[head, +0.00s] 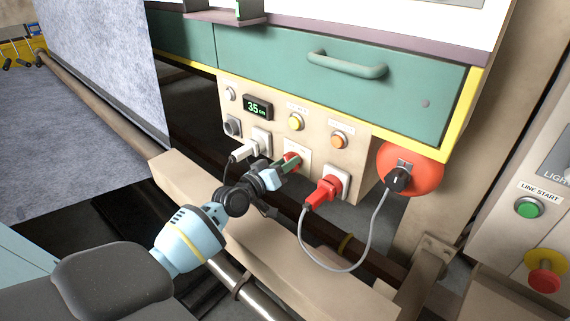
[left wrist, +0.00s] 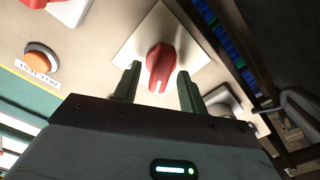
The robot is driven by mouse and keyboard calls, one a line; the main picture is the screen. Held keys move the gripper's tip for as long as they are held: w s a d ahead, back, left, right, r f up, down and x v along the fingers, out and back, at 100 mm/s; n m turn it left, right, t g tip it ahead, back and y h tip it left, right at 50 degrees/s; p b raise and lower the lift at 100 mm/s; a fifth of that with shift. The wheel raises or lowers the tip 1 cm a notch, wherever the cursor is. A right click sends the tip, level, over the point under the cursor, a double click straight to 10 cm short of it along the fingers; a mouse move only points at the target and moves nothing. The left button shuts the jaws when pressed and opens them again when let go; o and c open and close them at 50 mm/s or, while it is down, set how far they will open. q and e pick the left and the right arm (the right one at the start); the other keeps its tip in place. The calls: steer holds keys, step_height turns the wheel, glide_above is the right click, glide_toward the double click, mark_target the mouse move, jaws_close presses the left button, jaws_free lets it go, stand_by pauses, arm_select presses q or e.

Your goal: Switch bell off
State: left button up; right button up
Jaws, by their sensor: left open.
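A red rotary knob (left wrist: 163,60) with a white mark sits on a white square plate (left wrist: 190,45) in the left wrist view. In the head view the knob (head: 292,158) is partly hidden by my left gripper, on the beige panel (head: 352,158). My left gripper (left wrist: 157,88) is open, its two green fingers either side of the knob's near end; I cannot tell whether they touch it. In the head view the left gripper (head: 280,168) reaches the panel from below left. A round red bell-like disc (head: 425,172) is at the panel's right. My right gripper is not in view.
A red plug (head: 324,192) is right of the knob, its grey cable (head: 372,245) looping to the disc. A white plug (head: 245,150) is to the left. An orange button (head: 339,140) and a yellow button (head: 296,121) sit above. A beige beam (head: 190,190) runs below.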

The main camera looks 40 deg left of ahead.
arm_select(q)
steer(key=s, duration=0.7)
steer(key=shift+s+a+p, duration=0.3)
steer(key=shift+s+p, duration=0.05)
steer(key=shift+s, duration=0.05)
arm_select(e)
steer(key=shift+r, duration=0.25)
